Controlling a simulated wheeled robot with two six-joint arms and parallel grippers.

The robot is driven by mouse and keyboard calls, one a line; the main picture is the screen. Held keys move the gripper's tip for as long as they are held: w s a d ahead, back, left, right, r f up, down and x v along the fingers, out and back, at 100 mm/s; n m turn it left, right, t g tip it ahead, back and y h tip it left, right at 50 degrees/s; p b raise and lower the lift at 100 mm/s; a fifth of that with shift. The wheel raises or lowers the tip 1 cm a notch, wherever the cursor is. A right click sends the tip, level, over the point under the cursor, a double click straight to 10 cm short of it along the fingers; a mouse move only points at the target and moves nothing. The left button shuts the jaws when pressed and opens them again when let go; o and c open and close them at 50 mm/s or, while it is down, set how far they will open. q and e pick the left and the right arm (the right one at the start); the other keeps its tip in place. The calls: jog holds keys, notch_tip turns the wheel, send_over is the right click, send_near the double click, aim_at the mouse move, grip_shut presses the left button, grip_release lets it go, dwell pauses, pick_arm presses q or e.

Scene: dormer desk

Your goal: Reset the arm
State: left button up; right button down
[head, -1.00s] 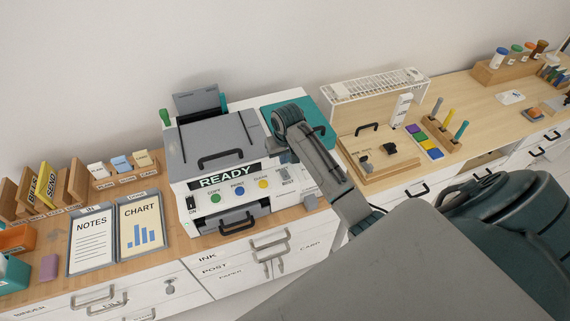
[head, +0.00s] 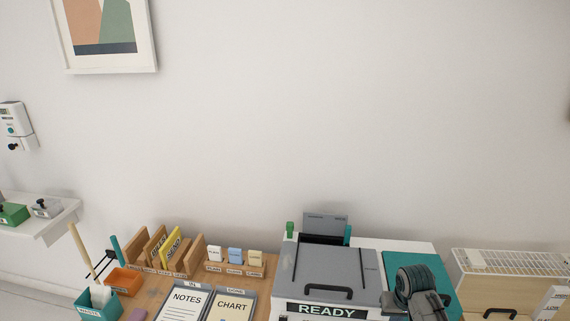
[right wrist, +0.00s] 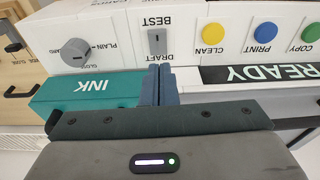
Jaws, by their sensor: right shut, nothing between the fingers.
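My right gripper (right wrist: 158,86) is shut and empty in the right wrist view. Its fingertips point at the front of the white printer, between a teal part marked INK (right wrist: 90,92) and the READY display (right wrist: 262,73). Whether the tips touch anything cannot be told. In the head view part of my right arm (head: 418,288) shows at the lower right, over the right side of the printer (head: 325,268); its gripper is not visible there. My left arm and gripper are in neither view.
The wrist view shows yellow CLEAN (right wrist: 210,34), blue PRINT (right wrist: 265,32) and green COPY (right wrist: 311,33) buttons, a DRAFT/BEST switch (right wrist: 157,42) and a grey knob (right wrist: 75,52).

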jog(key=s+a+f+n, duration=0.1)
jog(key=s+a, duration=0.1)
jog(key=s, duration=0.5)
jog(key=s+a+f+n, duration=0.1)
jog(key=s+a+f, duration=0.15)
jog(key=s, duration=0.45)
jog(key=s+a+r+n+t, duration=0.1)
jog(key=s+a+r, duration=0.15)
jog(key=s, duration=0.55)
jog(key=s+a+r+t, duration=0.1)
jog(key=s+r, duration=0.3)
jog(key=s, duration=0.4)
notch_tip(320, 180, down, 38)
jog(key=d+g+b, duration=0.1)
jog(key=d+b, duration=0.1)
jog(key=b, duration=0.6)
jog(key=s+f+b, duration=0.3)
jog(key=s+f, duration=0.6)
jog(key=f, duration=0.4)
jog(key=s+d+f+g+b, duration=0.1)
jog(key=s+f+b, duration=0.2)
jog(key=s+f, duration=0.7)
notch_tip(320, 180, down, 3)
jog(key=shift+s+d+g, duration=0.15)
jog(key=shift+d+g, duration=0.15)
